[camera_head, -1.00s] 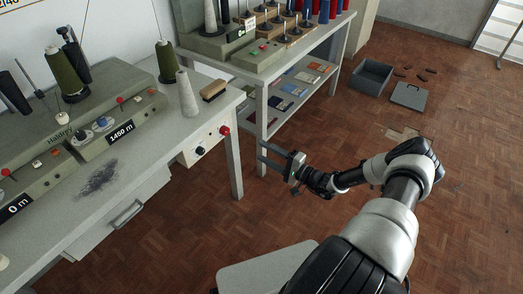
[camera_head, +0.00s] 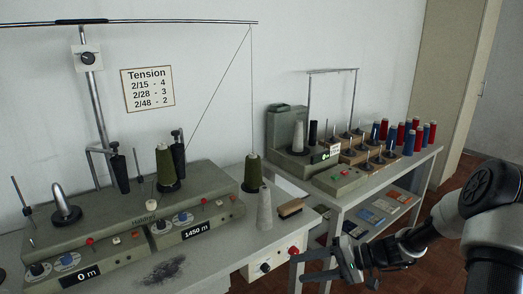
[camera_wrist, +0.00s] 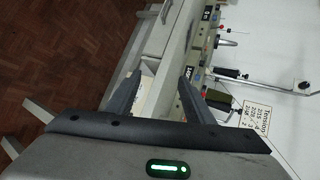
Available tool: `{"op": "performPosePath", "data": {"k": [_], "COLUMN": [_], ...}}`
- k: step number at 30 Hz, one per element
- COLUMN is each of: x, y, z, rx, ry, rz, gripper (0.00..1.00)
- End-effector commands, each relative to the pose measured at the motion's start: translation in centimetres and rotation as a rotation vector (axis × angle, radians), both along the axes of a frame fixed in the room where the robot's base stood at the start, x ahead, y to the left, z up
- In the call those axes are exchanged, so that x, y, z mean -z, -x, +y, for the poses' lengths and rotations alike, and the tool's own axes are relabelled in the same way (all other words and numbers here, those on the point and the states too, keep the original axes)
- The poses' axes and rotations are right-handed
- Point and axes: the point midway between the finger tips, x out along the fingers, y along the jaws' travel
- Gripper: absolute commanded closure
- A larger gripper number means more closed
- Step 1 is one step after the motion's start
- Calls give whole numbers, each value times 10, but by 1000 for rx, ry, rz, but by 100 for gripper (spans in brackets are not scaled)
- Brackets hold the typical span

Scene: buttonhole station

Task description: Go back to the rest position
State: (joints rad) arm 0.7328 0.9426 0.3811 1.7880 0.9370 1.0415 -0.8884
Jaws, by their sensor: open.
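My gripper (camera_head: 332,268) is at the lower right of the head view, beside the right end of the grey winding table (camera_head: 215,262). Its two fingers are apart and nothing is between them. In the wrist view the open gripper (camera_wrist: 158,92) points toward the table edge and drawer front (camera_wrist: 160,38). My arm reaches in from the right edge of the head view.
The table bears a winding machine (camera_head: 130,222) with olive cones, a grey cone (camera_head: 265,212) and a brush (camera_head: 291,208). A shelf unit (camera_head: 388,178) with several red and blue spools stands behind my arm. Parquet floor (camera_wrist: 50,50) is clear in the wrist view.

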Motion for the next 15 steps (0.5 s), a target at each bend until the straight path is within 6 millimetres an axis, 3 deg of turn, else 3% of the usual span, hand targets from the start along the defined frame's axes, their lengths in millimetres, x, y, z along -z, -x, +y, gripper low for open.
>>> {"op": "performPosePath", "data": {"k": [1, 6, 15], "x": [-22, -77, -169], "y": [11, 55, 141], "z": [10, 29, 41], "rx": [-59, -190, -254], "ry": [71, 301, 693], "rz": [8, 57, 52], "gripper": [52, 52, 52]}}
